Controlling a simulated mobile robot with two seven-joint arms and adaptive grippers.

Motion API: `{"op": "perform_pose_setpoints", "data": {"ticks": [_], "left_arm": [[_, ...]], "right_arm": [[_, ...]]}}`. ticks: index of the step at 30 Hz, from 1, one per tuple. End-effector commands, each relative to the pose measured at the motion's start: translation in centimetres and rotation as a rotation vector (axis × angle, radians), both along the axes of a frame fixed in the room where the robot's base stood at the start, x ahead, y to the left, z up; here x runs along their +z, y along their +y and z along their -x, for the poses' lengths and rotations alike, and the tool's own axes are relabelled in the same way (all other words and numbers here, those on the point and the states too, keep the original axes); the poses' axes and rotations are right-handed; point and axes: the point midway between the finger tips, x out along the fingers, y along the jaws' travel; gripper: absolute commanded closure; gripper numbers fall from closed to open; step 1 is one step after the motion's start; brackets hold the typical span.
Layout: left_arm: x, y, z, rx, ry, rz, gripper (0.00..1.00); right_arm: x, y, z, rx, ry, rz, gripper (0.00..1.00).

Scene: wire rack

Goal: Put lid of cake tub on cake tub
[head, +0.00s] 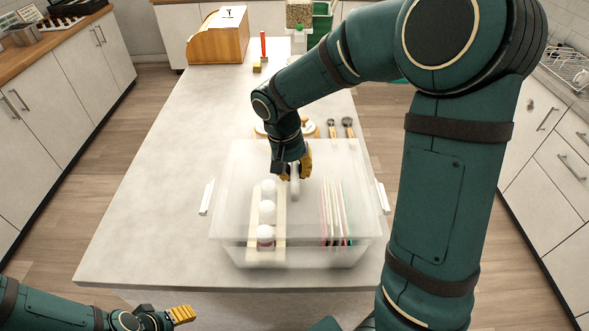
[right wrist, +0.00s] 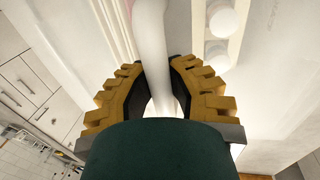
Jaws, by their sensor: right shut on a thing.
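The clear cake tub (head: 305,259) stands at the near end of the pale counter, with white clips (head: 206,197) at its sides. Its translucent lid (head: 240,163) is over it; I cannot tell if the lid touches the rim all round. My right gripper (head: 294,172) is shut on the lid's white handle (head: 295,189). In the right wrist view, the handle (right wrist: 152,45) runs between the yellow fingers of the gripper (right wrist: 158,82). My left gripper (head: 181,314) is low at the near left, away from the tub; its jaw opening is unclear.
White round items (head: 267,208) and thin upright boards (head: 333,210) show through the lid. Wooden-handled utensils (head: 348,127) lie just behind the tub. A wooden bread box (head: 217,40) stands at the far end. The counter's left side is clear.

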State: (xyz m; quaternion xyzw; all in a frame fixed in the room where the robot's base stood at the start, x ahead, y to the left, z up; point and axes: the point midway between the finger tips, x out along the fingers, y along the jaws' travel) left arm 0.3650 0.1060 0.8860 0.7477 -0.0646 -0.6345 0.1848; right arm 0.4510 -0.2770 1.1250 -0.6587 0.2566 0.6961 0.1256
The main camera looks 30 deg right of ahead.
Motion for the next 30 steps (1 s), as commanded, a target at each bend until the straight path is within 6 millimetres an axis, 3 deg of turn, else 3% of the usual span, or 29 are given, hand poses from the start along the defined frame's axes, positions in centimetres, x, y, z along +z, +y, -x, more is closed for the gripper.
{"op": "perform_pose_setpoints", "data": {"ticks": [10,22,30], "left_arm": [[-0.4,0.0,0.0,0.0,0.0,0.0,0.43],[-2.6,-0.1,-0.1,0.002,0.0,-0.005,0.43],[-2.7,-0.1,-0.1,0.001,0.0,-0.005,0.43]], "right_arm": [[-0.2,0.0,0.1,0.0,-0.004,-0.006,1.0],[-2.7,0.0,0.0,0.0,-0.004,-0.006,1.0],[-2.9,0.0,0.0,0.0,-0.004,-0.006,1.0]]}}
